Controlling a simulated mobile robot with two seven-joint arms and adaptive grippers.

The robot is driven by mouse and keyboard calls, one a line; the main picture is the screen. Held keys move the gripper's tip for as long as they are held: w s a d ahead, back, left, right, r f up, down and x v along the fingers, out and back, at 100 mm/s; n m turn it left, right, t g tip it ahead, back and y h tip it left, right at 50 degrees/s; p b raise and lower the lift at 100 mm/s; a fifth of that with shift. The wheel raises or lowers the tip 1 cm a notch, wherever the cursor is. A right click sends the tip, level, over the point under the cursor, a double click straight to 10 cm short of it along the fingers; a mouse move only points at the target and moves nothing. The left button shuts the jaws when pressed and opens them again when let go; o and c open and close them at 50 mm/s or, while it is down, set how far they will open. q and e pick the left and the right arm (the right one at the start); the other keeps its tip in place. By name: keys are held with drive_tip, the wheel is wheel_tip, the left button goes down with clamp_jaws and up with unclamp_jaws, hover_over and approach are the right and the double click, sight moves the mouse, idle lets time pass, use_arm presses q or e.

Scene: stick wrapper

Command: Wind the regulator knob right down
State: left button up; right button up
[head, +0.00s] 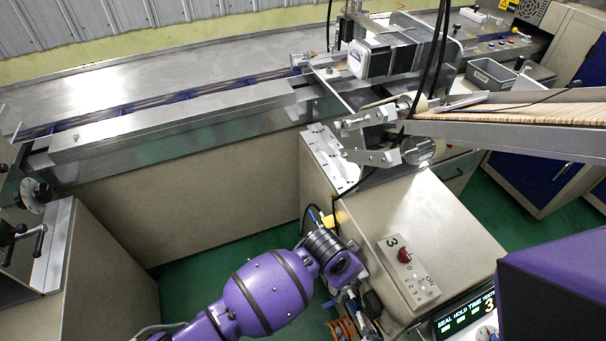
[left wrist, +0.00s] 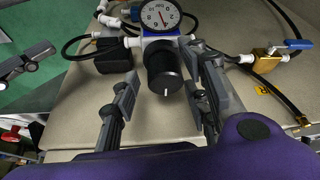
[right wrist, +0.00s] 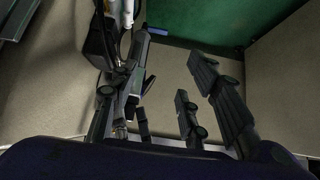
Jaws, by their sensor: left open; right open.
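The regulator knob (left wrist: 165,75) is a black ribbed cylinder with a short white mark on its end face, in the upper middle of the left wrist view. Just above it is a round white dial gauge (left wrist: 160,14) with a dark needle; its reading is too small to tell surely. My left gripper (left wrist: 161,90) is open, with one finger on each side of the knob and visible gaps between. In the head view my purple left arm hides the knob. My right gripper (right wrist: 165,100) is open and empty in the right wrist view.
A brass valve with a blue lever (left wrist: 297,44) and black hoses lie right of the regulator. A black block (left wrist: 113,56) with white fittings is left of it. The head view shows a red rotary switch (head: 404,256) on the cabinet and a lit display (head: 468,315).

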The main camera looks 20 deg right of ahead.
use_arm(q)
drive_tip(key=shift+c, duration=0.3)
drive_tip(key=c, duration=1)
drive_tip(key=shift+d+r+n+p, duration=0.1)
drive_tip(key=shift+r+n+p, duration=0.1)
drive_tip(key=shift+n+p, duration=0.25)
drive_tip(key=shift+t, duration=0.3)
drive_tip(key=shift+f+n, duration=0.15)
drive_tip(key=shift+n, duration=0.1)
drive_tip(key=shift+s, duration=0.1)
drive_tip(key=o, duration=1.1)
drive_tip(key=shift+d, duration=0.1)
drive_tip(key=shift+c, duration=0.2)
use_arm(e)
drive_tip(key=shift+w+a+r, duration=0.15)
drive_tip(key=shift+w+r, duration=0.35)
drive_tip(key=shift+r, duration=0.2)
